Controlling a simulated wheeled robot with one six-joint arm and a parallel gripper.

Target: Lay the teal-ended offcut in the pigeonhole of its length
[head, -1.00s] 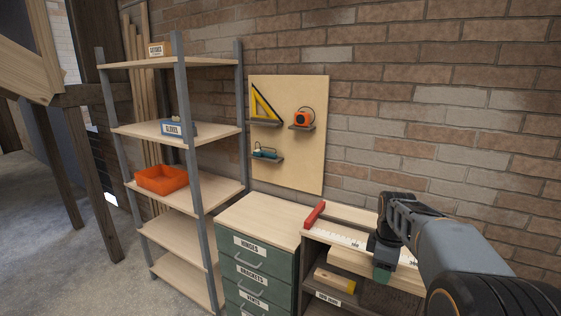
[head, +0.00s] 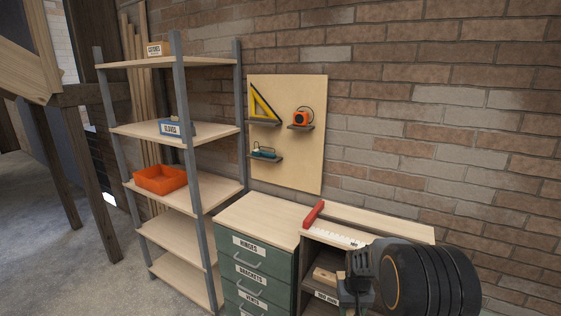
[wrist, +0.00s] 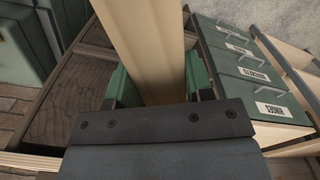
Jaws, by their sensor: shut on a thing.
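My gripper (head: 352,298) is low in front of the pigeonhole unit (head: 310,262) in the head view. In the wrist view my gripper (wrist: 157,88) is shut, its green fingers on both sides of a long pale wooden offcut (wrist: 150,45). The offcut runs from between the fingers out past the top edge. Its coloured end is not in view. In the head view a wooden piece (head: 325,275) shows inside a pigeonhole, left of my gripper. My gripper and arm hide the unit's right part. The label under the pigeonhole is too small to read surely.
A red stop (head: 314,213) and a white scale (head: 338,237) are on the unit's top. A green drawer cabinet (head: 258,268) stands directly left. Farther left is a shelf rack with an orange bin (head: 160,179). The brick wall closes the back.

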